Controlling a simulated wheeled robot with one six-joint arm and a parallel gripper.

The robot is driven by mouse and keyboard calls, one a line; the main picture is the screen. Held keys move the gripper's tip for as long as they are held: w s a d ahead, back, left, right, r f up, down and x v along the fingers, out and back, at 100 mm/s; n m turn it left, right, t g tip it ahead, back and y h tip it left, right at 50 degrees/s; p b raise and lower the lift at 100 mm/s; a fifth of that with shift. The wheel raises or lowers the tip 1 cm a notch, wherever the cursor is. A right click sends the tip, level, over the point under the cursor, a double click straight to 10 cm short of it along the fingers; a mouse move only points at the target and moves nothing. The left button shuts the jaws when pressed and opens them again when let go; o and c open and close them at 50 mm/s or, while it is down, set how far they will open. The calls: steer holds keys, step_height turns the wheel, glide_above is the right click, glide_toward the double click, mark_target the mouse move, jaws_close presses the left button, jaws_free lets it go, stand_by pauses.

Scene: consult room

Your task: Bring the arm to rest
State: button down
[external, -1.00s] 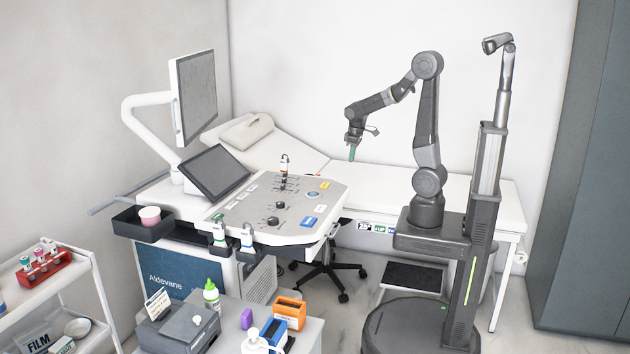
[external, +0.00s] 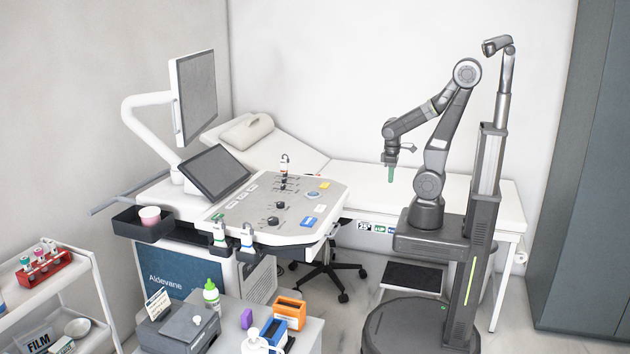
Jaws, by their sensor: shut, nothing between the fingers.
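My gripper (external: 390,173) hangs from my arm's wrist above the white couch (external: 470,192), to the right of the ultrasound console (external: 262,207). Its greenish fingertips point straight down. It is shut and empty, clear of the console and apart from the couch in this view.
The exam couch runs along the back wall. A monitor (external: 193,98) and a tilted screen (external: 217,171) stand at the console's left. A stool (external: 328,270) is below the console's right edge. A tall cabinet (external: 590,190) stands at the right. Open air surrounds my gripper.

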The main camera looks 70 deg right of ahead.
steer(key=s+f, duration=0.3)
steer(key=s, duration=0.4)
steer(key=shift+s+a+g, duration=0.2)
steer(key=shift+a+g, duration=0.1)
steer(key=shift+a, duration=0.1)
steer(key=c, duration=2)
jaws_free()
steer(key=o, duration=0.7)
steer(key=shift+w+d+r+n, duration=0.1)
steer(key=shift+w+r+n, duration=0.2)
steer(key=shift+w, duration=0.35)
steer(key=shift+w+d+r+n, duration=0.1)
steer(key=shift+w+r+n, duration=0.1)
steer(key=shift+w+r, duration=0.3)
step_height(320, 180, up, 5)
steer(key=n+h+p, duration=0.3)
steer(key=n+h, duration=0.1)
steer(key=n, duration=1.3)
glide_above(318, 175)
steer(key=a, duration=0.6)
steer(key=shift+t, duration=0.4)
steer(key=p+x, duration=0.1)
steer(key=x, duration=1.2)
steer(key=shift+f+p, duration=0.2)
steer(key=shift+p, duration=0.2)
